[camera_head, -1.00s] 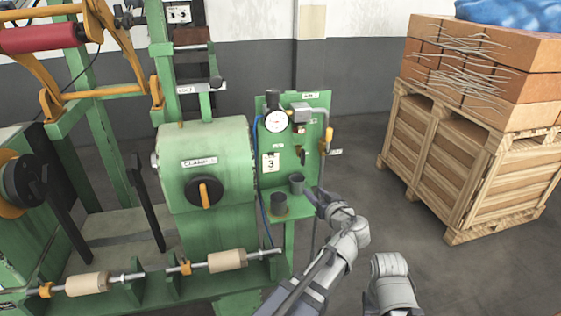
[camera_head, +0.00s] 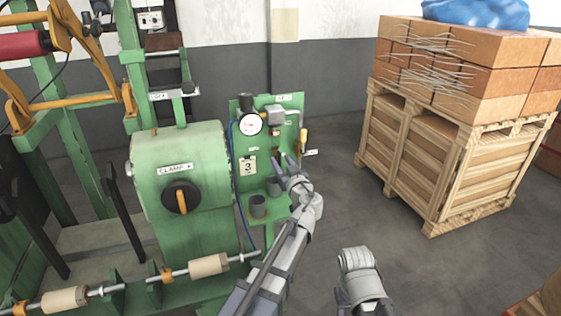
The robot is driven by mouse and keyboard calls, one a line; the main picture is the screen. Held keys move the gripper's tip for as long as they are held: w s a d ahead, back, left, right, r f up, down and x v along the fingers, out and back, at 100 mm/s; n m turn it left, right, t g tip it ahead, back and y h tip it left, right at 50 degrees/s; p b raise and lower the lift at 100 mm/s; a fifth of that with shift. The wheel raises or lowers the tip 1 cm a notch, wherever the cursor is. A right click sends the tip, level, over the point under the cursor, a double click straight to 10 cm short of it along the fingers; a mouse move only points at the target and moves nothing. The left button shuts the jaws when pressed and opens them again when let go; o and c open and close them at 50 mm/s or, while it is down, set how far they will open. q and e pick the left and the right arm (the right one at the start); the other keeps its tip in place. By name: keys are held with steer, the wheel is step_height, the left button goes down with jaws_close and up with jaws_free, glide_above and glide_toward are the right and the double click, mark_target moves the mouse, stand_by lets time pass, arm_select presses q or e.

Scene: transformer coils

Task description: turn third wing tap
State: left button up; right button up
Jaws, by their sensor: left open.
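The green panel (camera_head: 240,108) stands beside the clamp housing, with a round gauge (camera_head: 250,125), a grey box (camera_head: 270,115) and a label reading 3 (camera_head: 248,166). A yellow-handled tap (camera_head: 303,138) sits at the panel's right edge. Which fitting is the third wing tap I cannot tell; small dark fittings on the lower panel are hard to make out. My left gripper (camera_head: 284,165) is open and empty, fingers pointing up in front of the panel's lower right, below the yellow handle. I cannot tell whether it touches anything. My right arm shows at the bottom, its gripper out of view.
Two dark cups (camera_head: 258,206) stand on the green ledge under the panel, close to my left gripper. The clamp housing (camera_head: 185,150) with its orange-black knob (camera_head: 181,197) is to the left. A wooden crate (camera_head: 440,165) with bricks stands right; floor between is clear.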

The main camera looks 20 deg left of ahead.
arm_select(q)
steer(key=shift+w+a, duration=0.35)
steer(key=shift+w, duration=0.15)
jaws_close()
stand_by(0.3)
